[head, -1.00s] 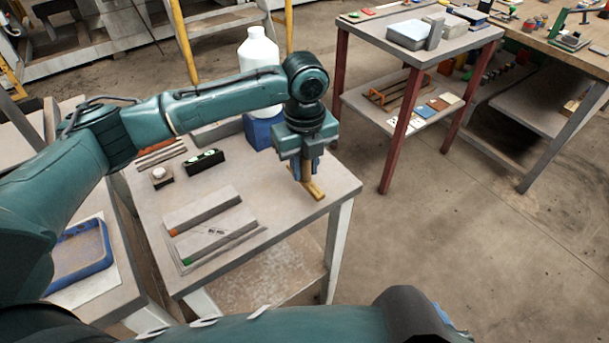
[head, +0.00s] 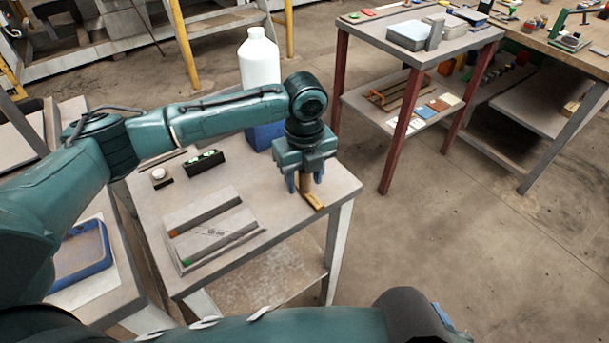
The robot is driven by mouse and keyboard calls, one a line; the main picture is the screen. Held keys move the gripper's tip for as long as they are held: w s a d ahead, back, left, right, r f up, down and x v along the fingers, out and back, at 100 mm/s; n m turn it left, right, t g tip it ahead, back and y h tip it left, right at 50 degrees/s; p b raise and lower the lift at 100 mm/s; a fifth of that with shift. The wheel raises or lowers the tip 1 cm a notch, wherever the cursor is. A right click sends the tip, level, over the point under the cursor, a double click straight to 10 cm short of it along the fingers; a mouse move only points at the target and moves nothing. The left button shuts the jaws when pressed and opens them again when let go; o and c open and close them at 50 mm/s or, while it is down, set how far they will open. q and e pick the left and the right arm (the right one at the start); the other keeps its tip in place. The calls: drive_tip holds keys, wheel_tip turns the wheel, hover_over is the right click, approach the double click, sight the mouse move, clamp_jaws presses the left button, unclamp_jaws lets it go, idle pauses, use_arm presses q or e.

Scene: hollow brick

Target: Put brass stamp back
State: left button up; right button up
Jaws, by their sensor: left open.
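The brass stamp, with a brownish upright handle and a yellowish flat base (head: 315,201), stands on the grey table (head: 280,222) near its right front corner. My left gripper (head: 306,182) is above it, pointing down, with its blue fingers apart on either side of the handle. The top of the handle is hidden by the gripper. I cannot tell whether a finger touches it. My right gripper is out of view.
A tray with two grooves (head: 212,230) lies left of the stamp. A green-marked level (head: 204,163), a small round white item (head: 158,175), a white bottle (head: 259,62) and a blue block (head: 262,138) are behind. A red-legged table (head: 400,150) stands to the right.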

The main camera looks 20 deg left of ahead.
use_arm(q)
drive_tip(key=shift+r, duration=0.15)
wheel_tip(320, 180, up, 12)
drive_tip(key=shift+r+p, duration=0.1)
drive_tip(key=shift+p, duration=0.2)
idle(0.4)
